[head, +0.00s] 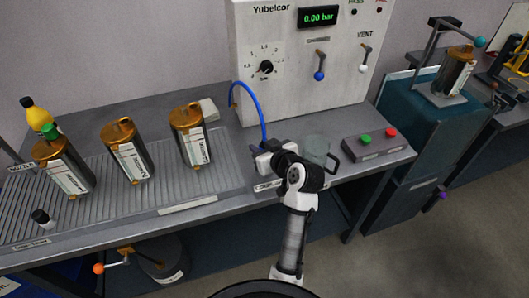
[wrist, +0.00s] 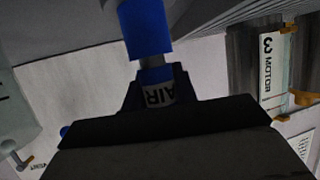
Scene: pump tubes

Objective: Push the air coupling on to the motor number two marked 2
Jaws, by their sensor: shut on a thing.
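My gripper (head: 262,158) is shut on the air coupling (wrist: 155,88), whose white band reads AIR in the wrist view. A blue sleeve (wrist: 145,30) extends from it. In the head view a blue hose (head: 254,98) arches from the panel to my gripper, which hides most of the coupling. Three dark motors with brass tops stand to the left: left (head: 63,167), middle (head: 127,152) and right (head: 190,135). The middle one seems to be marked 2, though its label is small. A motor marked 3 (wrist: 268,65) shows at the wrist view's right. The coupling is apart from the motors.
The motors stand on a ribbed grey mat (head: 110,205). A white panel (head: 300,85) reading 0.00 bar stands behind. A glass jar (head: 316,150) and a button box (head: 378,146) are right of my gripper.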

